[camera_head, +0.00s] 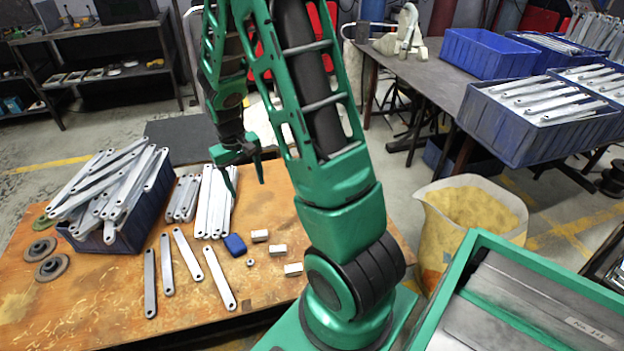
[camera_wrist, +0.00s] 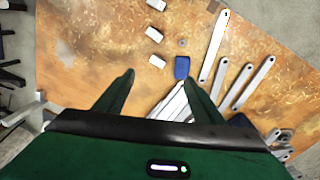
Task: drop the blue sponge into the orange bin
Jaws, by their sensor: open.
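The small blue sponge (camera_head: 234,243) lies on the wooden table, at the near end of a row of metal brackets. It also shows in the wrist view (camera_wrist: 182,67), just beyond the tip of the right finger. My gripper (camera_head: 248,188) is open and empty, pointing down above the table and apart from the sponge. Both fingers show in the wrist view (camera_wrist: 158,76) with nothing between them. A pale yellow bin with an orange patch (camera_head: 440,231) stands on the floor right of the table. It is the nearest match to the orange bin, and its inside looks yellow.
Small metal blocks (camera_head: 260,236) lie right of the sponge. Loose flat brackets (camera_head: 217,277) lie in front of it. A blue crate (camera_head: 131,235) heaped with brackets stands at the table's left. A second table (camera_head: 415,72) with blue crates stands at the back right.

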